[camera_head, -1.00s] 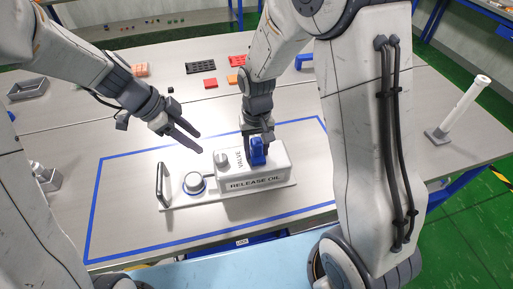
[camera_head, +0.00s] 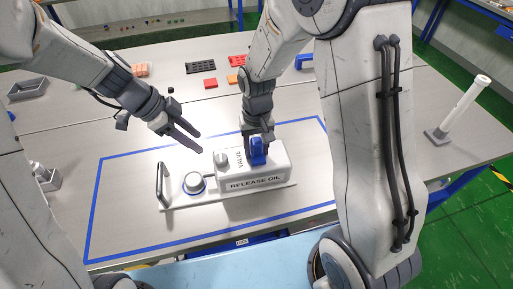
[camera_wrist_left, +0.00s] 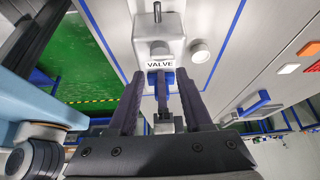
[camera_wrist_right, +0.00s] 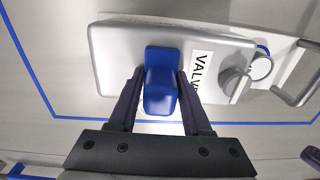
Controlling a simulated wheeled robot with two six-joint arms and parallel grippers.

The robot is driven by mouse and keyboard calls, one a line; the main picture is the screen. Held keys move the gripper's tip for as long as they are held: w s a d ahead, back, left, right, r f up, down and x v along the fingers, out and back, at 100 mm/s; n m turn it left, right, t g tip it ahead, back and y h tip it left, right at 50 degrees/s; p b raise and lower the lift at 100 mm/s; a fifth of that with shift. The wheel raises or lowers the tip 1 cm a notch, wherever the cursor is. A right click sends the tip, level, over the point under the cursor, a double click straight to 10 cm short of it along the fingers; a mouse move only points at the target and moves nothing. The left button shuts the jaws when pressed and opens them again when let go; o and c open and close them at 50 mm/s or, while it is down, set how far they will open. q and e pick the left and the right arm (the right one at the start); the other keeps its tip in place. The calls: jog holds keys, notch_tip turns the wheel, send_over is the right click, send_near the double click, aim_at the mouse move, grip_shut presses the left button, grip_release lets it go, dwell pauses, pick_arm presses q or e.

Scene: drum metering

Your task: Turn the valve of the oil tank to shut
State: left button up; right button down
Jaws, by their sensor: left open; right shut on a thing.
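The oil tank is a grey box marked RELEASE OIL (camera_head: 270,179), lying on a light base plate inside a blue-outlined area of the table. Its blue valve handle (camera_wrist_right: 160,85) stands on top beside the VALVE label (camera_wrist_right: 200,75). My right gripper (camera_head: 257,141) points down at it from above. In the right wrist view its fingers (camera_wrist_right: 160,100) are shut on the handle, one on each side. My left gripper (camera_head: 192,139) is open and empty, above and left of the tank. The left wrist view shows the tank (camera_wrist_left: 158,35) beyond its open fingers (camera_wrist_left: 160,95).
Red and orange pieces (camera_head: 210,83) and a black rack (camera_head: 200,67) lie farther back. A white post (camera_head: 462,105) stands far right.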

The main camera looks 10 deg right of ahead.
pick_arm(q)
jog(key=o, duration=0.4)
jog(key=n+y, duration=0.6)
jog(key=n, duration=2)
send_near(221, 157)
notch_tip(221, 157, down, 9)
jog(key=shift+a+r, duration=0.1)
jog(key=shift+r, duration=0.05)
jog(key=shift+c, duration=0.2)
